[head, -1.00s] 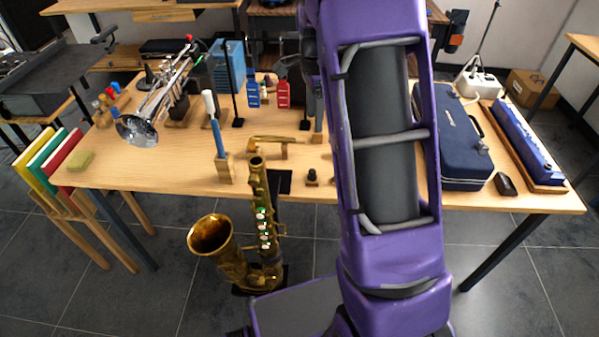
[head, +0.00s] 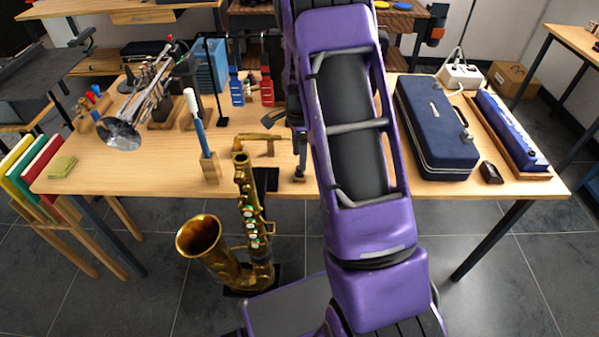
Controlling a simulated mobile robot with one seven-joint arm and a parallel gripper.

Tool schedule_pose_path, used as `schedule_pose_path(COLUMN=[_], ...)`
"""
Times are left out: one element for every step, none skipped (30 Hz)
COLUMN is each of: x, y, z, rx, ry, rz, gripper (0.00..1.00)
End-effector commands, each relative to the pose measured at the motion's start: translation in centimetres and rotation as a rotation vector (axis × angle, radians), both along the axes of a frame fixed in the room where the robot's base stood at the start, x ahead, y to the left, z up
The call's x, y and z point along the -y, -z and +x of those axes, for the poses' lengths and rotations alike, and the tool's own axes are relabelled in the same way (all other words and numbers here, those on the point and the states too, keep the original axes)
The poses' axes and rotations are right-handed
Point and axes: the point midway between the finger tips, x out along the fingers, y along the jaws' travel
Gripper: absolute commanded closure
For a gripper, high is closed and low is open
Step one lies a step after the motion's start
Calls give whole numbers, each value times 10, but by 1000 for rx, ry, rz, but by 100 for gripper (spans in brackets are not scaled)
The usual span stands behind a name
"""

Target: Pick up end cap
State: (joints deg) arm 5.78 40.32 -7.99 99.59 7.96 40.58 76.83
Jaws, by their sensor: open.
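The end cap (head: 299,173) looks like a small dark piece near the front edge of the wooden table, just left of my purple arm. A dark part of my gripper (head: 300,150) shows beside the arm, right above the cap in the picture, and partly covers it. My gripper is open. The arm hides most of the gripper, and I cannot tell whether the fingers stand around the cap or touch it.
A brass saxophone (head: 243,240) stands on the floor before the table (head: 345,189). A brass neck piece (head: 262,138), a blue-and-white brush (head: 196,122) in a wooden block and a trumpet (head: 140,110) are to the left. A blue case (head: 433,128) is at right.

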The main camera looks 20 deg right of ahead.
Motion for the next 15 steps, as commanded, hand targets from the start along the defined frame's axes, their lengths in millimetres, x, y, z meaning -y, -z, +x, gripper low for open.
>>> schedule_pose_path(x=[0, 0, 0, 0, 0, 0, 0, 0, 0, 0, 0, 0, 0, 0, 0], y=[10, 15, 20, 24, 27, 30, 31, 32, 33, 33, 32, 32, 32, 32, 32], z=[-4, -5, -4, -4, -3, -3, -3, -3, -3, -3, -3, -3, -3, -3, -3], rx=[-5, -5, -5, -4, -3, -2, -2, -2, -1, -1, -1, 0, 0, 0, 0], ry=[0, 0, -1, -1, -1, -1, -1, -1, -1, -1, -1, -1, -1, -1, -1], rz=[1, 1, 1, 0, 0, 0, 0, 0, 0, 0, 0, 0, 0, 0, 0], gripper=[39, 39, 39, 39, 39, 39, 39, 39, 39, 39, 39, 39, 39, 39, 42])
